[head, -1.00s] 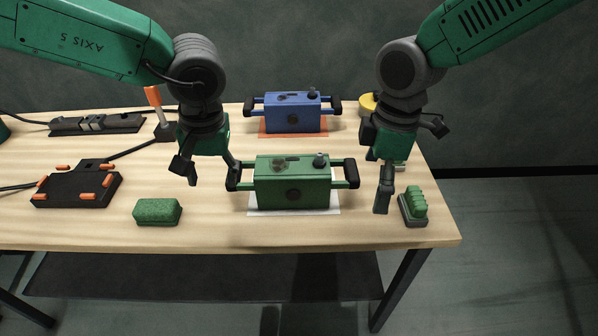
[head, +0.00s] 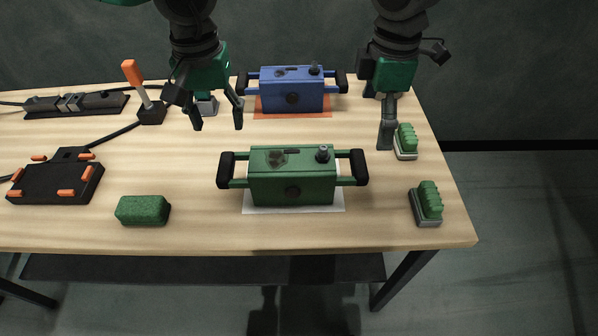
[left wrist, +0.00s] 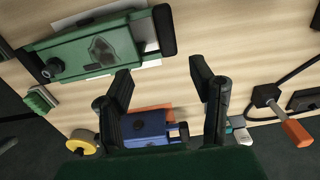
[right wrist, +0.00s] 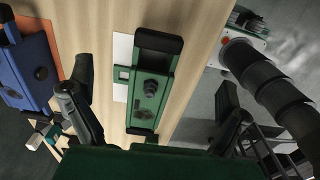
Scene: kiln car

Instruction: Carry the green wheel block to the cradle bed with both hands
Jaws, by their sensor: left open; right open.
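The green wheel block (head: 292,178) stands upright on a white sheet (head: 290,210) near the front middle of the table, with a black-gripped handle at each end. My left gripper (head: 218,126) is open and empty, above and behind the block's left handle. In the left wrist view the block (left wrist: 95,48) lies beyond its fingers. My right gripper (head: 386,140) is open and empty, behind and right of the right handle; the right wrist view shows the block (right wrist: 152,88) between its spread fingers, not touched. A black tray with orange corner pieces (head: 52,183), possibly the cradle bed, lies at left.
A blue block (head: 292,90) stands on an orange sheet (head: 293,114) behind. A green sponge (head: 142,210) lies front left. Two green brushes (head: 427,203) (head: 405,141) lie at the right edge. An orange-handled lever (head: 133,75) and cables occupy the back left.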

